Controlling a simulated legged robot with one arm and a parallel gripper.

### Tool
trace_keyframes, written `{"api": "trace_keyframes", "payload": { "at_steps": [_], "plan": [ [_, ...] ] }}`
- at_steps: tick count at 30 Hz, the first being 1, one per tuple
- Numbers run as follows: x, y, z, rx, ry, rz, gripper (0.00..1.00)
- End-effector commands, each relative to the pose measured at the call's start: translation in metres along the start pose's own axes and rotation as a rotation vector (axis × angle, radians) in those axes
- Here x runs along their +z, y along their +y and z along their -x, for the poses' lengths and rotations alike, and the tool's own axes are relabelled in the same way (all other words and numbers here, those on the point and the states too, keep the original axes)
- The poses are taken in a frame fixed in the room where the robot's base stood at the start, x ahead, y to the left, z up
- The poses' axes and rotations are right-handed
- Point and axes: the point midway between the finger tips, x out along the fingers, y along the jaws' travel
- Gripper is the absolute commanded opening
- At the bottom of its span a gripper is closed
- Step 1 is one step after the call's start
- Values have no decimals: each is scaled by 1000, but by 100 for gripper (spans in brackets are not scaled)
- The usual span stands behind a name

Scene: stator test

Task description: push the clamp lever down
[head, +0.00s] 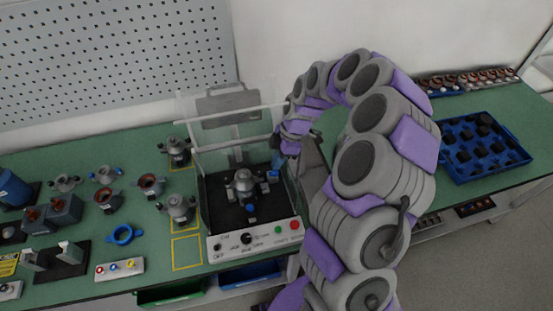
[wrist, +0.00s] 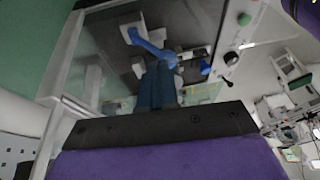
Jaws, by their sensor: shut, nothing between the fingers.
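The clamp lever is the blue arm (wrist: 150,44) in the wrist view, running from a pale block at the upper left toward my fingertips. In the head view a small blue part (head: 273,175) shows at the right side of the test fixture, probably the same lever. My gripper (wrist: 158,66) is shut and empty, its dark blue fingers close to the lever's end; I cannot tell whether they touch. In the head view my gripper (head: 279,158) points down at the fixture's right side, partly hidden by my arm. A grey stator part (head: 243,183) stands in the fixture.
A clear guard (head: 225,128) stands around the fixture's back and sides. The control panel (head: 254,240) with knobs and buttons is in front. Several stator parts (head: 178,208) stand to the left. A blue tray (head: 487,147) with dark parts lies to the right.

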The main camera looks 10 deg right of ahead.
Motion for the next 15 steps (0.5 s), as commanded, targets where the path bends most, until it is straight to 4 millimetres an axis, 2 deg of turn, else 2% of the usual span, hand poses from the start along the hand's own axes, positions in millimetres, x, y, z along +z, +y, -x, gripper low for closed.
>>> {"api": "trace_keyframes", "payload": {
  "at_steps": [5, 15],
  "plan": [
    [2, -10, -5, 81, 0, 31, 0],
    [4, -23, -13, 79, -2, 31, 0]
  ]
}}
